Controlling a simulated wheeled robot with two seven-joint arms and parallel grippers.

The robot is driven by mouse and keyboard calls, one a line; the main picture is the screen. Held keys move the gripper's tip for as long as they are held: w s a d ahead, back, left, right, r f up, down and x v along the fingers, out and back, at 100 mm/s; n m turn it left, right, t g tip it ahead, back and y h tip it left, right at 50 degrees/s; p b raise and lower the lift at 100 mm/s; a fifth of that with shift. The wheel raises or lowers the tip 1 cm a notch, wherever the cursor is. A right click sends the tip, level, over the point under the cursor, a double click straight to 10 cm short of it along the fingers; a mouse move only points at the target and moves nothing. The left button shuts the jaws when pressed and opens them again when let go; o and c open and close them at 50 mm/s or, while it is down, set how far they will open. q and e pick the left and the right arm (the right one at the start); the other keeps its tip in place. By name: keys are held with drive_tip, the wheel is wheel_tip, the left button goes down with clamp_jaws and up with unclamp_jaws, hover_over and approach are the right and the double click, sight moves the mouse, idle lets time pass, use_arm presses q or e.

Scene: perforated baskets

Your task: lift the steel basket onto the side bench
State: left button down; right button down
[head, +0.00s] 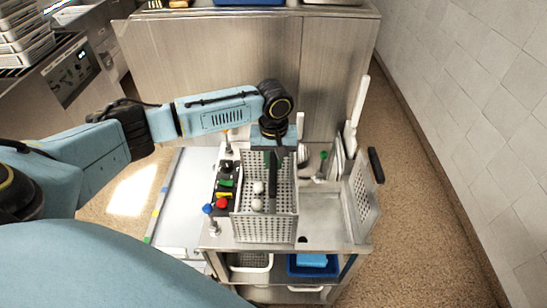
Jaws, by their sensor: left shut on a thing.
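The steel basket (266,229), a perforated box with an open top, is at the centre of the head view, over a steel cart top. White round items (257,196) and a long dark item (272,180) show inside it. My left gripper (276,153) reaches down at the basket's far side and is shut on it; the fingertips are partly hidden. I cannot tell whether the basket's bottom touches the cart. A pale flat surface (183,200) lies left of the cart; I cannot tell whether it is the side bench. My right gripper is not in view.
A dark strip with coloured knobs (224,190) runs close along the basket's left side. A perforated panel (362,200) and upright boards (338,157) stand at the right. The cart top (322,222) right of the basket is bare. A steel cabinet (210,60) stands behind.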

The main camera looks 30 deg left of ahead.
use_arm(q)
drive_tip(key=c, duration=1.2)
unclamp_jaws()
drive_tip(key=shift+c, duration=0.2)
wheel_tip(320, 180, up, 13)
drive_tip(key=shift+r+b, duration=0.2)
drive_tip(key=shift+b, duration=0.1)
